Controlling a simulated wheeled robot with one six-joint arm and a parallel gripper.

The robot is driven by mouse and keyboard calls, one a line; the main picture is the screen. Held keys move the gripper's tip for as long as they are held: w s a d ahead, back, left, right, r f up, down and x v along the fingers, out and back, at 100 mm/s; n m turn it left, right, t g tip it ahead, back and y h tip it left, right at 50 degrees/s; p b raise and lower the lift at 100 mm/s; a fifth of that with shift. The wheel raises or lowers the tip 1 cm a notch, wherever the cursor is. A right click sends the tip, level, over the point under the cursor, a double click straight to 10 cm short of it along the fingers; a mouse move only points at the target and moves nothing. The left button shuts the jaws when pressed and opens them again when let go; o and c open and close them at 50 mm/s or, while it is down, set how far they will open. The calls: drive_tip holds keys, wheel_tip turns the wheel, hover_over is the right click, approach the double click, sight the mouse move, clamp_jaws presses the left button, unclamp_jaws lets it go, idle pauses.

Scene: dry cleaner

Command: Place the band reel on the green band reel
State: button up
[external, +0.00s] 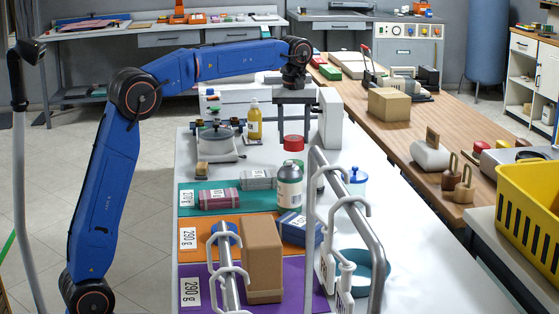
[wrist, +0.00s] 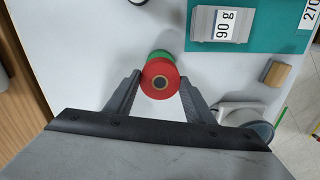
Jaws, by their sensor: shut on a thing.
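The red band reel (wrist: 160,82) is between the fingertips of my gripper (wrist: 160,77), which is shut on it. In the external view the red reel (external: 293,143) shows at the tips of my gripper (external: 294,137), which points down over the white table. The green band reel (wrist: 157,55) shows in the wrist view just past the red reel, which covers most of it. I cannot tell whether the two reels touch.
A yellow bottle (external: 254,122) and a scale (external: 215,145) stand left of my gripper. A grey block (external: 257,180) lies on the teal mat (wrist: 258,42). A white rail with hooks (external: 345,200) rises at the front right. A wooden counter (external: 415,125) runs along the right.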

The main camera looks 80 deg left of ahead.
sight(294, 138)
drive_tip(key=shift+f, duration=2.2)
drive_tip(key=shift+f, duration=0.2)
drive_tip(key=o, duration=1.1)
drive_tip(key=shift+c, duration=0.2)
drive_tip(key=shift+r, duration=0.15)
wheel_tip(294, 138, up, 11)
drive_tip(key=shift+r, duration=0.55)
